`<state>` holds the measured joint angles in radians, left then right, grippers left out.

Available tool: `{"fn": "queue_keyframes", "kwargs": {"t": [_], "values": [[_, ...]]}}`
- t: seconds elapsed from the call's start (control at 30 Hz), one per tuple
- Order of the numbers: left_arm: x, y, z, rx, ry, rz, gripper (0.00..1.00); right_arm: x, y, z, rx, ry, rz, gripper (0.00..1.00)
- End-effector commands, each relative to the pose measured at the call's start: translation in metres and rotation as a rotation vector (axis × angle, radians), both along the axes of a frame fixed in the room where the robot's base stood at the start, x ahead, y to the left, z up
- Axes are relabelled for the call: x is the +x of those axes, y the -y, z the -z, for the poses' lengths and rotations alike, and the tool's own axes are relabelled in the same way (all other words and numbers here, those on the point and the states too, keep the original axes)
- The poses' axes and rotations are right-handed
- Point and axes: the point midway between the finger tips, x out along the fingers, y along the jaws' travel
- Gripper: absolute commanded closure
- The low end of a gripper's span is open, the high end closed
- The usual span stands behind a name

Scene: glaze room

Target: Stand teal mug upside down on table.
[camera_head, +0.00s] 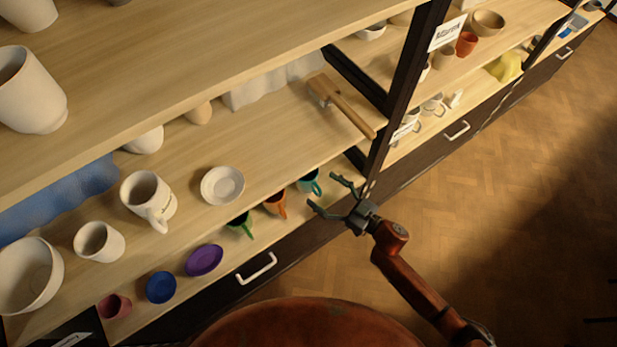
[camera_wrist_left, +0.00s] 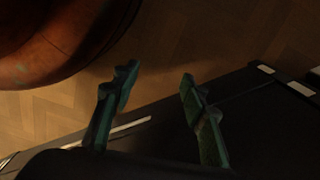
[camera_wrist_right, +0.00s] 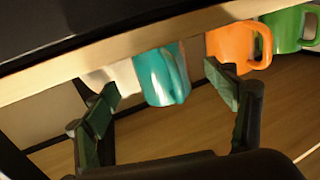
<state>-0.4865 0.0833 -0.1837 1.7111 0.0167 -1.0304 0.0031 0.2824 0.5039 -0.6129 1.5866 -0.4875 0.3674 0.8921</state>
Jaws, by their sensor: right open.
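The teal mug (camera_head: 311,184) stands upright near the front edge of the wooden shelf, its handle towards the front. In the right wrist view the teal mug (camera_wrist_right: 155,77) appears beyond and between the fingers. My right gripper (camera_head: 324,191) is open and empty, just in front of the shelf edge beside the mug. I cannot tell whether a finger touches it. My left gripper (camera_wrist_left: 157,77) shows only in the left wrist view. It is open and empty, above the floor and a dark cabinet edge.
An orange mug (camera_head: 275,203) and a green mug (camera_head: 240,224) stand left of the teal one. A white bowl (camera_head: 222,185) sits behind them. A dark post (camera_head: 401,88) rises to the right.

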Motion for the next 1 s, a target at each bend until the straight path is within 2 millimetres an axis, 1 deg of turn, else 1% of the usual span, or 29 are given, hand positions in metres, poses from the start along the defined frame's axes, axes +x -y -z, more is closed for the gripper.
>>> {"fn": "queue_keyframes", "kwargs": {"t": [0.1, 0.23, 0.5, 0.7, 1.0], "values": [[0.006, 0.004, -0.011, -0.005, 0.001, 0.000, 0.60, 0.007, -0.010, 0.002, 0.001, 0.001, -0.002, 0.22], [0.005, 0.004, -0.011, -0.005, 0.000, 0.001, 0.60, 0.017, -0.022, -0.001, 0.001, 0.002, 0.000, 0.22], [0.008, 0.004, -0.014, -0.005, 0.002, 0.000, 0.60, 0.033, -0.043, 0.000, 0.000, 0.001, 0.000, 0.22], [0.008, 0.005, -0.015, -0.006, 0.002, 0.000, 0.60, 0.038, -0.051, 0.000, 0.000, 0.001, 0.000, 0.22], [0.008, 0.005, -0.016, -0.006, 0.000, 0.000, 0.60, 0.039, -0.053, 0.000, 0.000, 0.001, 0.000, 0.22]]}}
